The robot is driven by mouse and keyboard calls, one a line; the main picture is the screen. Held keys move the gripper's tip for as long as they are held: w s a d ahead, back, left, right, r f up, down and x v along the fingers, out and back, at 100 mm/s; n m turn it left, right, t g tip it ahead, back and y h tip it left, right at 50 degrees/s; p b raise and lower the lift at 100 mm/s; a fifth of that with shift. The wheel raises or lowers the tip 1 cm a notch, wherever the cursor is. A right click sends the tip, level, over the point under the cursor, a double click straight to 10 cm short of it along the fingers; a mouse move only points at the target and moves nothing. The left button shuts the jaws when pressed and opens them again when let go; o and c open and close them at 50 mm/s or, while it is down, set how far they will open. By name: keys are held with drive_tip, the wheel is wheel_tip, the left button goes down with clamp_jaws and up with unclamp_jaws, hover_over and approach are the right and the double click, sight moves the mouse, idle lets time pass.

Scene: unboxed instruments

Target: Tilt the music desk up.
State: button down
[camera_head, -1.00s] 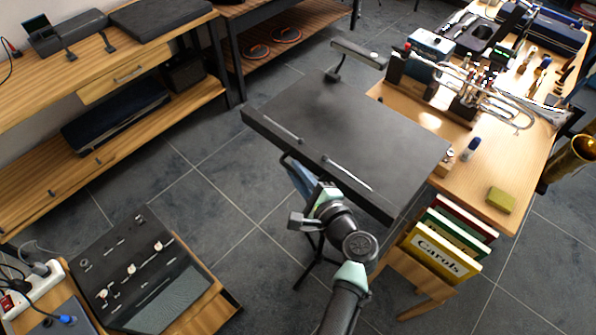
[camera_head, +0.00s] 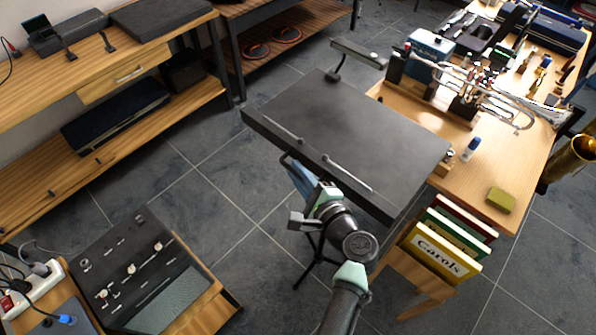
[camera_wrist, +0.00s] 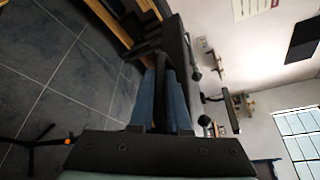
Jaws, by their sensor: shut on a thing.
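The music desk (camera_head: 345,130) is a wide dark panel in the middle of the head view, with a ledge and two thin light bars along its near edge. It lies fairly flat, with a slight slope. My gripper (camera_head: 301,180) is at the near edge, partly beneath the desk. In the wrist view my gripper (camera_wrist: 160,92) has its blue fingers shut around a dark bar at the desk's edge. The desk (camera_wrist: 177,50) shows there nearly edge-on. The exact contact is partly hidden in the head view.
A wooden table (camera_head: 490,185) with a trumpet and small items stands close at the right. Books (camera_head: 445,245) sit in a rack below it. A lamp (camera_head: 358,52) stands behind the desk. Open floor lies to the left.

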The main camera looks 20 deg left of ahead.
drive_tip(key=shift+f, duration=0.1)
idle(0.4)
drive_tip(key=w+d+f+n+t+y+b, duration=0.1)
drive_tip(key=f+n+b, duration=0.5)
drive_tip(key=b, duration=1.8)
drive_tip(key=w+d+f+n+t+y+b, duration=0.1)
drive_tip(key=w+f+n+b, duration=0.4)
drive_tip(key=f+b, duration=0.6)
drive_tip(key=n+t+y+b, duration=0.1)
drive_tip(key=y+b, duration=0.1)
drive_tip(key=b, duration=1.1)
drive_tip(key=shift+w+d+n, duration=0.15)
drive_tip(key=shift+d+n, duration=0.05)
drive_tip(key=shift+n, duration=0.2)
drive_tip(key=shift+d, duration=0.1)
drive_tip(key=c, duration=1.2)
unclamp_jaws()
drive_tip(key=shift+w, duration=0.1)
drive_tip(key=shift+o, duration=0.2)
